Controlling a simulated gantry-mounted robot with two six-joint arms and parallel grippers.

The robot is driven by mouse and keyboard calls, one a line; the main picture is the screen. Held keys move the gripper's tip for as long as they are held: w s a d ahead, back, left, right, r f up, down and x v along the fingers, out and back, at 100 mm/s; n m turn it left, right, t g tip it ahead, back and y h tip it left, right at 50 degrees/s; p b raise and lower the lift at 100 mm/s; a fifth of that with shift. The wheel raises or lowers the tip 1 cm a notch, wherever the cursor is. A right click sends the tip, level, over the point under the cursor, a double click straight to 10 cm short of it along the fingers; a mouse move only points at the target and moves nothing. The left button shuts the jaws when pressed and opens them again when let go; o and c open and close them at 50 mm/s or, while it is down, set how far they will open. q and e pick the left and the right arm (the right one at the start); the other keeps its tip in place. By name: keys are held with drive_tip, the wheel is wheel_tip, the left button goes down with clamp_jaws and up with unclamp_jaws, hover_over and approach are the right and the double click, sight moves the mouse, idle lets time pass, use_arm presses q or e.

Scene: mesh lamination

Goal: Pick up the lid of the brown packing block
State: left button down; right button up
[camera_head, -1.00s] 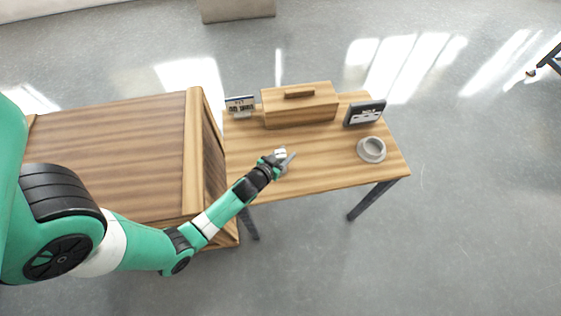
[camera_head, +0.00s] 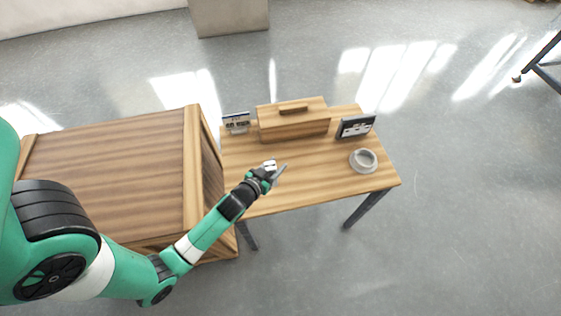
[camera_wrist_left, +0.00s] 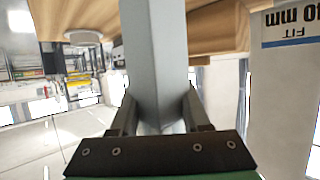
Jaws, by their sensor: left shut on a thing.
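The brown packing block (camera_head: 293,127) is a wooden-toned box at the back of the small table. Its lid (camera_head: 291,104) is on top and has a darker raised bar handle (camera_head: 293,110). My left gripper (camera_head: 273,169) is over the front left part of the table, in front of the block and apart from it. It is shut on a grey bar (camera_wrist_left: 155,60), which fills the space between the fingers in the left wrist view and shows as a thin grey tip in the head view. My right gripper is not in view.
The table (camera_head: 310,180) also bears a small sign (camera_head: 236,122) left of the block, a dark-framed sign (camera_head: 356,126) to its right and a grey round dish (camera_head: 363,160). A large wooden crate (camera_head: 110,175) stands left of the table. The table's front middle is clear.

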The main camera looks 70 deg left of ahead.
use_arm(q)
drive_tip(key=r+v, duration=0.1)
drive_tip(key=v, duration=1.1)
drive_tip(key=shift+w, duration=0.25)
